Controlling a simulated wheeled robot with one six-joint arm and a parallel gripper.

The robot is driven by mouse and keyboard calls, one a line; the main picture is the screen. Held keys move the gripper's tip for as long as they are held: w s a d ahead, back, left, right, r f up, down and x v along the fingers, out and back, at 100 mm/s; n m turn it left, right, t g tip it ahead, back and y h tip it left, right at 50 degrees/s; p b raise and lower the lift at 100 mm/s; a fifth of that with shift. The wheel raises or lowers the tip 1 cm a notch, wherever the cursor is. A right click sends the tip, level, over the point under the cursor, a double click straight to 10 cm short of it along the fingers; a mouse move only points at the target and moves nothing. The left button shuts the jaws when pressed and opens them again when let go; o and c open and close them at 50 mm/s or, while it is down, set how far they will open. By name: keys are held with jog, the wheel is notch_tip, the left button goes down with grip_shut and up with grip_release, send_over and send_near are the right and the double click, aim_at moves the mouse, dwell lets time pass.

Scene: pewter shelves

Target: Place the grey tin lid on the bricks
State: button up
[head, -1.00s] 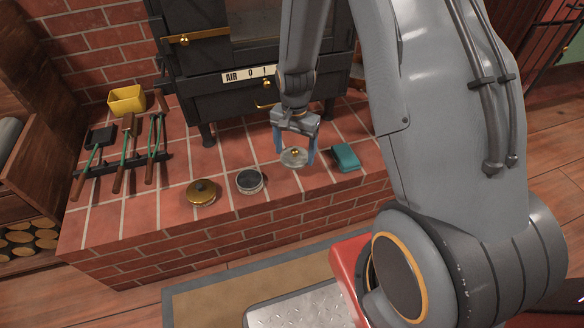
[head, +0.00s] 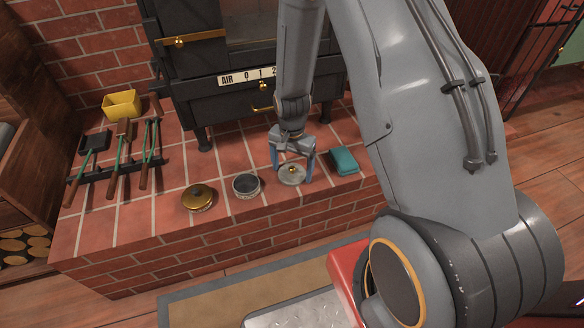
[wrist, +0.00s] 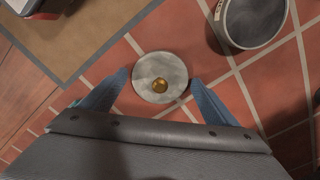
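The grey tin lid (head: 290,178), a flat round disc with a brass knob, is between the two blue fingers of my gripper (head: 293,172). The wrist view shows the lid (wrist: 148,72) level, knob up, with one finger of my gripper (wrist: 160,78) close against each side of its rim.
A teal block (head: 343,160) lies close to the right of my gripper. The black stove (head: 235,100) rises behind. Tools on a rack (head: 115,175) and a yellow container (head: 121,104) are at the far left.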

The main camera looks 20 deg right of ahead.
jog(key=shift+o, duration=1.1)
notch_tip(320, 180, up, 12)
jog(key=p, duration=0.3)
notch_tip(320, 180, up, 16)
jog(key=n, duration=0.6)
send_over(292, 168)
jog(key=s+a, duration=0.8)
jog(key=s, duration=0.1)
jog(key=s+a+r+n, duration=0.1)
jog(key=s+r+n, duration=0.2)
jog(key=s, duration=0.4)
jog(key=s+a+r+n, duration=0.2)
jog(key=s+r, duration=0.3)
jog(key=s, duration=0.3)
jog(key=shift+s+r+n+y, duration=0.2)
jog(key=shift+r+n+y, duration=0.15)
jog(key=shift+n, duration=0.35)
jog(key=shift+r, duration=0.1)
